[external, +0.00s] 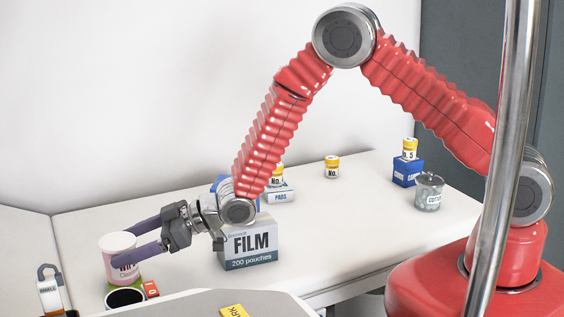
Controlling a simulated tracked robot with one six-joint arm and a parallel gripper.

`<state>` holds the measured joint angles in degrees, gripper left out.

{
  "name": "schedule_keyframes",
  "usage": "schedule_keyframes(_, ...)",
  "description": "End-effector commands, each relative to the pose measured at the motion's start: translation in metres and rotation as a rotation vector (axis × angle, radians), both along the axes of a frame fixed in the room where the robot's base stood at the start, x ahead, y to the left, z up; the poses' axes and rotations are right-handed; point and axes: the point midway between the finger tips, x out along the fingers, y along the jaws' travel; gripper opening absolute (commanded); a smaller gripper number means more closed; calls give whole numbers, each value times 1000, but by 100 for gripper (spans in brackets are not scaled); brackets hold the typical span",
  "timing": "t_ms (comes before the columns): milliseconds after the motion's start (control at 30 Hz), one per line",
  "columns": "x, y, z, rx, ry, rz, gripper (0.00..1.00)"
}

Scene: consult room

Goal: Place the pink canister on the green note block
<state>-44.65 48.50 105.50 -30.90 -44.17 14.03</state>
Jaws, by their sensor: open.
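The pink canister (117,262), with a pale rim and dark lettering, stands upright at the left end of the white counter. A little of the green note block (111,287) shows under its base, and the canister appears to rest on it. A dark-mouthed cup in front hides much of the block. My gripper (131,242) reaches in from the right. Its two purple fingers are open, one behind and one in front of the canister's right side. Whether either finger touches it I cannot tell.
The dark-mouthed cup (125,299) and a small red box (150,289) stand close in front. A FILM box (250,244) stands below my arm. A padlock-shaped item (50,290) is at left. A yellow-topped bottle (332,167), blue box (407,172) and jar (429,192) stand farther right.

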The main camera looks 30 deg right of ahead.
Motion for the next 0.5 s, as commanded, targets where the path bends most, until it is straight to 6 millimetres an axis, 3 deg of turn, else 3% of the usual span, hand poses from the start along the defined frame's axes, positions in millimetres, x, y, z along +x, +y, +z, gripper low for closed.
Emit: schedule_keyframes(500, -27, -67, 31, 0, 0, -1, 79)
